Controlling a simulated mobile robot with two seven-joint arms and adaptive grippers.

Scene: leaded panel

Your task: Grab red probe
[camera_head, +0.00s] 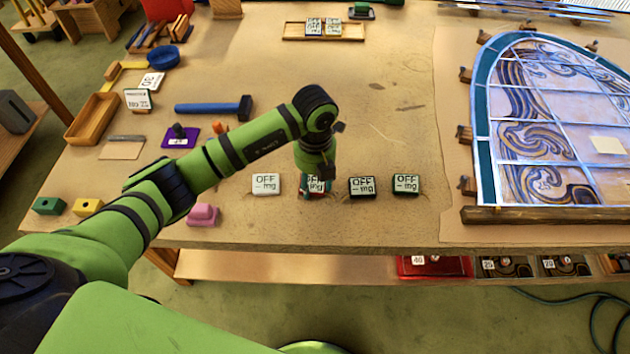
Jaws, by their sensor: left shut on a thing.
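Several small display units reading "OFF – mg" stand in a row near the table's front edge. The red probe (320,187) is second from the left, with red showing at its edges and its label partly covered. My left gripper (312,184) points down over it and is shut on it; the fingertips are small and partly hidden. The white probe (265,184) is to its left. A black probe (361,187) and a dark green probe (406,184) are to its right. My right gripper is not in view.
A leaded glass panel (545,190) lies at the right. A blue hammer (213,108), a wooden tray (92,119) and a pink block (203,215) are at the left. Another wooden tray (293,31) with labelled pieces is at the back. The table's middle right is clear.

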